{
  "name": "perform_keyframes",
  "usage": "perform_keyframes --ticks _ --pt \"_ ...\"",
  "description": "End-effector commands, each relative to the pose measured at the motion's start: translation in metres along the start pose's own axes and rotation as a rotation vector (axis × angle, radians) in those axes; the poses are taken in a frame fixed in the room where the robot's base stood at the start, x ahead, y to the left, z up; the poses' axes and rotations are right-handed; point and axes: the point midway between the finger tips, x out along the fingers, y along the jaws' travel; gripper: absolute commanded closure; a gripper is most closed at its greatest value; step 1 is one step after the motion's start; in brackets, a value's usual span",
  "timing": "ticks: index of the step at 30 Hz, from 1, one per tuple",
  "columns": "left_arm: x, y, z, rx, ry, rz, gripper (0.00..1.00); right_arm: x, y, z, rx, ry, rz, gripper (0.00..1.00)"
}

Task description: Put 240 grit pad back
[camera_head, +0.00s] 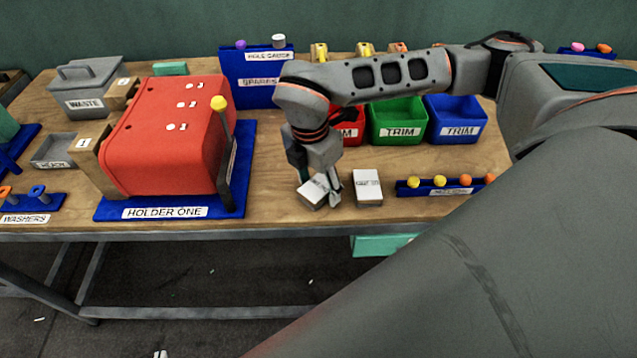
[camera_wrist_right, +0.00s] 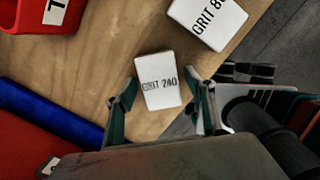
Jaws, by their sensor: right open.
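The 240 grit pad (camera_wrist_right: 160,95) is a small white block with black lettering, between the two fingers of my right gripper (camera_wrist_right: 164,92). In the head view the pad (camera_head: 314,194) is on the table near its front edge, partly covered by the right gripper (camera_head: 320,187), which points down at it. The fingers are open, one on each side of the pad, with a gap visible on both sides in the wrist view. My left gripper is in neither view.
A second white pad marked GRIT 80 (camera_head: 367,188) lies just right of it. The blue HOLDER ONE base (camera_head: 110,208) with a red block (camera_head: 165,140) and upright post stands left. Green (camera_head: 395,120) and blue (camera_head: 455,118) TRIM bins stand behind. A blue rack (camera_head: 410,188) lies right.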

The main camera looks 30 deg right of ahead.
Motion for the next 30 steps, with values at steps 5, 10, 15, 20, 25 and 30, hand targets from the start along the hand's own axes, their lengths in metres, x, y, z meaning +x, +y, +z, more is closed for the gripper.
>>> perform_keyframes --ticks 5,10,15,20,25,30 --pt "0.001 0.001 0.003 0.000 -0.002 0.000 1.00 -0.029 0.002 0.000 -0.001 0.000 0.007 0.46" --pt "0.002 0.001 0.006 -0.001 -0.004 0.001 1.00 -0.066 0.002 0.000 0.000 -0.001 0.008 0.46" --pt "0.003 0.001 0.008 -0.001 -0.005 0.001 1.00 -0.096 0.001 0.000 0.001 0.000 0.005 0.46" --pt "0.004 0.002 0.009 -0.001 -0.005 0.001 1.00 -0.114 0.001 0.000 0.000 0.000 0.003 0.46" --pt "0.004 0.002 0.009 -0.001 -0.005 0.001 1.00 -0.121 0.000 0.000 -0.001 0.000 0.002 0.46" --pt "0.004 0.001 0.008 -0.001 -0.005 0.001 1.00 -0.121 0.000 0.000 0.000 0.000 0.002 0.46"
